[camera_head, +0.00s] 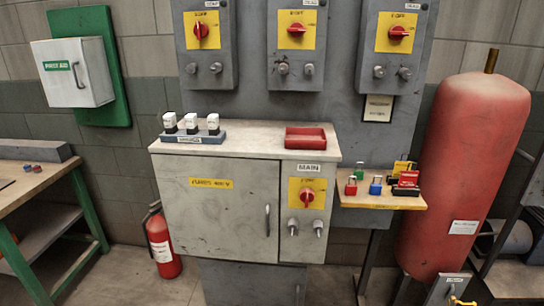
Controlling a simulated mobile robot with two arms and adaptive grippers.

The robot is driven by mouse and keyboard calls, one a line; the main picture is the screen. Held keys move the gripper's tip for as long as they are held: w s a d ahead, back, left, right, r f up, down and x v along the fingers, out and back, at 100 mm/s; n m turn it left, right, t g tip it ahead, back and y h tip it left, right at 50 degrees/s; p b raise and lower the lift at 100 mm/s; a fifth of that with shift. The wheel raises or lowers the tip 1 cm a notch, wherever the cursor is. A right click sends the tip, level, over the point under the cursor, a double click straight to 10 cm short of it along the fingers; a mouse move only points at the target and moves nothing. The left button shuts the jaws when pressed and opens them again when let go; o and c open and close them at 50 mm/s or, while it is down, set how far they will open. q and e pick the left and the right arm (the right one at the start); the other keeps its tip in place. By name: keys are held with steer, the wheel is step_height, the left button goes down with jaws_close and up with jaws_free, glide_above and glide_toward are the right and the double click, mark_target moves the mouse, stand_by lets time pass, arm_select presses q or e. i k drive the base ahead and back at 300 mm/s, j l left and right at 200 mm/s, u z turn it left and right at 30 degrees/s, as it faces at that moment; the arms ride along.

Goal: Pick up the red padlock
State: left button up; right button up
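A small red padlock (351,187) stands at the left front of a small wooden shelf (385,203) to the right of the grey cabinet. A blue padlock (376,187) stands just to its right, and a green padlock (359,174) stands close behind it. Neither of my grippers is in view, so nothing shows of where they are relative to the padlock.
Red and black items (407,181) and a yellow tag (402,167) crowd the shelf's right side. A red tank (465,170) stands beside it. The grey cabinet (220,210) carries a red tray (307,138) and a rack (193,137). A workbench (50,187) is at left.

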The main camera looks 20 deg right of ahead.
mark_target(351, 189)
steer(key=z, duration=1.3)
